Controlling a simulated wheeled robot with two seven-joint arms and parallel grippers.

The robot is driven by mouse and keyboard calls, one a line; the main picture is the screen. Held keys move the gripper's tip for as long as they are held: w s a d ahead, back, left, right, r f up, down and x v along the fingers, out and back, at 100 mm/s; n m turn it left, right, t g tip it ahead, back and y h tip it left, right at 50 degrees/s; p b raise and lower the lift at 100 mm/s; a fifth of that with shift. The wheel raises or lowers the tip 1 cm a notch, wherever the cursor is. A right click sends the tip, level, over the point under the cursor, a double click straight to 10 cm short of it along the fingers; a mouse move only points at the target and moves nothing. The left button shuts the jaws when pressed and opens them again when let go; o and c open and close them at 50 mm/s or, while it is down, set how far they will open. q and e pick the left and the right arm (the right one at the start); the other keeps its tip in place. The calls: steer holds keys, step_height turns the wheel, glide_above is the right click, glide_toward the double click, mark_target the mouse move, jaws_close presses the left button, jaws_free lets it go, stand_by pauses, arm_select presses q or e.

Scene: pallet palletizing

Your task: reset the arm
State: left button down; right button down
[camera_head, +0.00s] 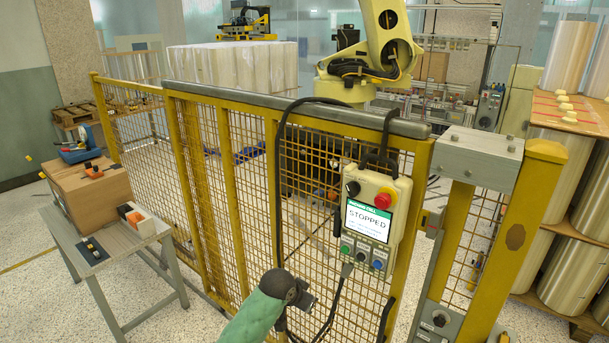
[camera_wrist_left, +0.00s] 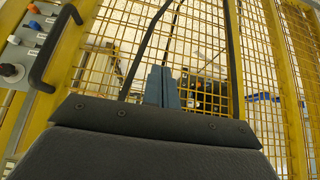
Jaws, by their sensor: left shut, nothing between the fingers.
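My left arm, with a green sleeve, comes in at the bottom of the head view. Its dark left gripper (camera_head: 307,299) is in front of the yellow mesh fence (camera_head: 232,180), below the teach pendant (camera_head: 370,218). The pendant hangs on the fence, and its screen reads "STOPPED". In the left wrist view the two blue-grey fingers of the left gripper (camera_wrist_left: 162,75) are together with nothing between them, in front of the mesh. My right gripper is in neither view.
A black cable hangs from the fence's top rail (camera_head: 290,112) close to the left gripper. A grey table (camera_head: 113,252) with a cardboard box (camera_head: 88,196) stands at the left. A panel with coloured buttons (camera_wrist_left: 30,40) and a black handle (camera_wrist_left: 55,45) shows in the wrist view.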

arm_select(q)
steer(key=s+a+f+n+y, duration=0.2)
steer(key=s+a+f, duration=0.2)
steer(key=s+a, duration=0.35)
steer(key=s+a+f+n+y, duration=0.1)
steer(key=s+a+f+n, duration=0.1)
steer(key=s+a+f, duration=0.5)
steer(key=s+f+g, duration=0.1)
steer(key=s+f, duration=0.2)
steer(key=s, duration=0.6)
steer(key=s+a+f+g, duration=0.1)
steer(key=s+f, duration=0.3)
steer(key=s, duration=0.5)
steer(key=s+f+n+g, duration=0.1)
steer(key=s+f, duration=0.3)
steer(key=s, duration=0.5)
steer(key=shift+s+a+f+g, duration=0.2)
steer(key=shift+a+g, duration=0.15)
steer(key=shift+g, duration=0.35)
